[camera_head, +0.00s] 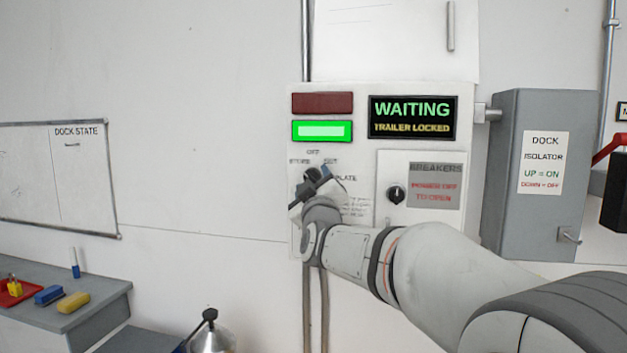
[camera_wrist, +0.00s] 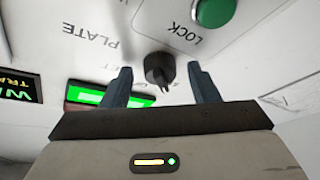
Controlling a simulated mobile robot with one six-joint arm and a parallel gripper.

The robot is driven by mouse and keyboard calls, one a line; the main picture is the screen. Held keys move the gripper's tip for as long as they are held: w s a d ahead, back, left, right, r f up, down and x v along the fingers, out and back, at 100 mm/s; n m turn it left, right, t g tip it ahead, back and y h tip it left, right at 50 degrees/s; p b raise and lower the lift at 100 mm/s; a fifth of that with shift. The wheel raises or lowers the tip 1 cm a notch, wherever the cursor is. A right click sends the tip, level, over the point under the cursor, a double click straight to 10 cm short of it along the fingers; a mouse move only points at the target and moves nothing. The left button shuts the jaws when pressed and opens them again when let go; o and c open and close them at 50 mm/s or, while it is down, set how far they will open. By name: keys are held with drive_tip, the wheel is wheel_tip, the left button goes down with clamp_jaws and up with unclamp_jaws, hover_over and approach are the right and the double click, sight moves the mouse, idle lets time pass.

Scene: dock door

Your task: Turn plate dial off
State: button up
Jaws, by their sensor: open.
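The plate dial (camera_wrist: 158,68) is a dark round knob on the white control panel (camera_wrist: 50,45), with PLATE lettered near it. In the wrist view it sits between the two fingers of my gripper (camera_wrist: 160,72), with a gap visible on each side. The fingers are open and I see no contact. In the head view my gripper (camera_head: 313,190) is in front of the dial and hides most of it. The words OFF, STORE and SET show above it. I cannot tell which mark the dial points to.
A green LOCK button (camera_wrist: 215,12) is close to the dial. A breaker cover (camera_head: 440,222) with a black knob (camera_head: 396,194) is to the right, near my arm. A grey dock isolator box (camera_head: 550,215) stands further right. A lit green lamp (camera_head: 322,131) is above.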

drive_tip(key=shift+c, duration=0.2)
drive_tip(key=c, duration=0.9)
drive_tip(key=shift+c, duration=0.2)
drive_tip(key=shift+f+m+b, duration=0.15)
drive_tip(key=shift+m+b, duration=0.15)
drive_tip(key=shift+b, duration=0.2)
drive_tip(key=shift+w+a+f+m+t+h+b, duration=0.2)
drive_tip(key=shift+m+h+b, duration=1)
drive_tip(key=shift+m, duration=1.05)
drive_tip(key=shift+s+a+r+m+t+h+b, duration=0.2)
drive_tip(key=shift+m+h+b, duration=1.05)
drive_tip(key=shift+m, duration=1.05)
drive_tip(key=shift+w+a+f+m+t+h+b, duration=0.1)
drive_tip(key=shift+m+t+h+b, duration=0.2)
drive_tip(key=shift+m+h+b, duration=1.1)
drive_tip(key=shift+m+h+p, duration=0.25)
drive_tip(key=shift+m+p, duration=0.2)
drive_tip(key=shift+m, duration=0.7)
